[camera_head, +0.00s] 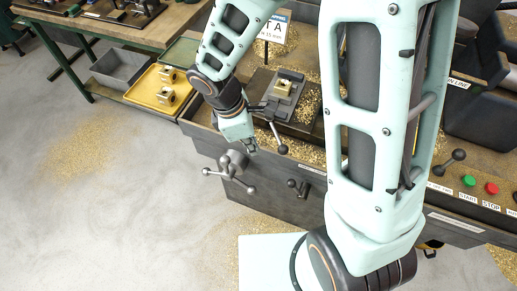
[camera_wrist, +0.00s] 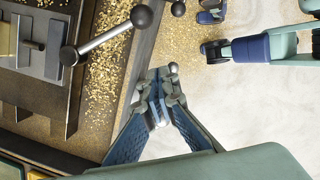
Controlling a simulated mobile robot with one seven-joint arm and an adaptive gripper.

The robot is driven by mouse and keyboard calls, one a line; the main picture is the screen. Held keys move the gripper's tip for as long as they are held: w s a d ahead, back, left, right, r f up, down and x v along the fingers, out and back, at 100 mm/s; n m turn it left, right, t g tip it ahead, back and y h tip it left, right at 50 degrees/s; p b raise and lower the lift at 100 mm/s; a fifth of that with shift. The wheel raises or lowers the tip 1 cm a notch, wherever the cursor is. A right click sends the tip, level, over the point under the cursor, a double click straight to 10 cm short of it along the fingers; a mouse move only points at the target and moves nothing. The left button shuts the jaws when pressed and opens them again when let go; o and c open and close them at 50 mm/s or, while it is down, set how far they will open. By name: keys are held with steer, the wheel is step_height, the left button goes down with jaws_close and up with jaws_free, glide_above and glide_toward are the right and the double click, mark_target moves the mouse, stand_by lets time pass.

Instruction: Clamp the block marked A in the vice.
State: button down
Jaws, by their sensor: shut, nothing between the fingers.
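A brass block (camera_head: 283,88) sits in the vice (camera_head: 290,76) on the machine table. No letter can be read on it, and I cannot tell whether the jaws press on it. In the wrist view the block (camera_wrist: 6,38) is at the left edge, beside a dark jaw (camera_wrist: 33,35). The vice handle (camera_wrist: 105,35) is a steel bar with dark ball ends; it also shows in the head view (camera_head: 275,132). My gripper (camera_head: 253,150) is shut and empty, beyond the table's front edge, just left of and below the handle's lower ball. Its fingertips (camera_wrist: 160,84) meet, apart from the handle.
A yellow tray (camera_head: 140,97) with two brass blocks and an empty green tray (camera_head: 183,50) lie to the left. A spoked handwheel (camera_head: 233,165) and a smaller crank (camera_head: 298,187) stick out of the machine front below my gripper. Brass chips cover the machine table.

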steer(key=v, duration=0.7)
steer(key=shift+d, duration=0.2)
steer(key=shift+s, duration=0.1)
